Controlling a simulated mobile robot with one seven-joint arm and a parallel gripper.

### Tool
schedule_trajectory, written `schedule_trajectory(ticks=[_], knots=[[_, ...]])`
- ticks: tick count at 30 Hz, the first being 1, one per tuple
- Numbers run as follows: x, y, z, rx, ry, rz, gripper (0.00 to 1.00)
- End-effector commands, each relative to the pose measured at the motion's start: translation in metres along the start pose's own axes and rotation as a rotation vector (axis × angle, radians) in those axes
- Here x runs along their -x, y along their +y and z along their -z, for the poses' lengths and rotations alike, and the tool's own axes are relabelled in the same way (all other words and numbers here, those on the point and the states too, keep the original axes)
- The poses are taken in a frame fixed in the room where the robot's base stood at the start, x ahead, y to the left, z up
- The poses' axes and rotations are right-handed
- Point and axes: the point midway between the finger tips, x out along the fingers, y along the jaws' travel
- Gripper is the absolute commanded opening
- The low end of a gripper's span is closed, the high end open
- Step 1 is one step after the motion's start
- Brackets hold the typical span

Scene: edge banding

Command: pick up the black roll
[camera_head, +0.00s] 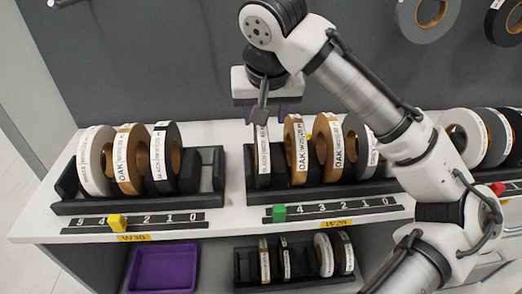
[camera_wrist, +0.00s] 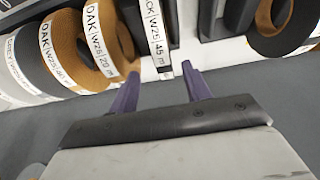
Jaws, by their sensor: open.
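A black roll (camera_head: 263,160) with a white label stands upright at the left end of the middle W25 rack (camera_head: 250,190). Its label, ending in 45 m, shows in the wrist view (camera_wrist: 155,30). My gripper (camera_head: 266,116) is open and empty, just above and behind this roll in the head view. In the wrist view the two purple fingertips (camera_wrist: 160,70) lie apart, with the black roll's edge just ahead of the gap between them. I cannot tell whether they touch it. Part of the roll is hidden by its rack.
An oak roll (camera_head: 296,150) stands close beside the black roll; more rolls follow to the right. A purple tray (camera_head: 162,268) sits below. The grey back panel (camera_head: 170,60) rises behind.

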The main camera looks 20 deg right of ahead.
Motion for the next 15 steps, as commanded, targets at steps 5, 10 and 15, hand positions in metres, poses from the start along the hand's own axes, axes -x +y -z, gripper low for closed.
schedule_trajectory(ticks=[5,10,15], knots=[[-0.012,-0.001,0.001,0.000,-0.001,-0.001,0.48],[-0.037,-0.004,0.005,0.001,-0.001,-0.001,0.48],[-0.054,-0.004,0.005,0.000,0.000,0.000,0.48]])
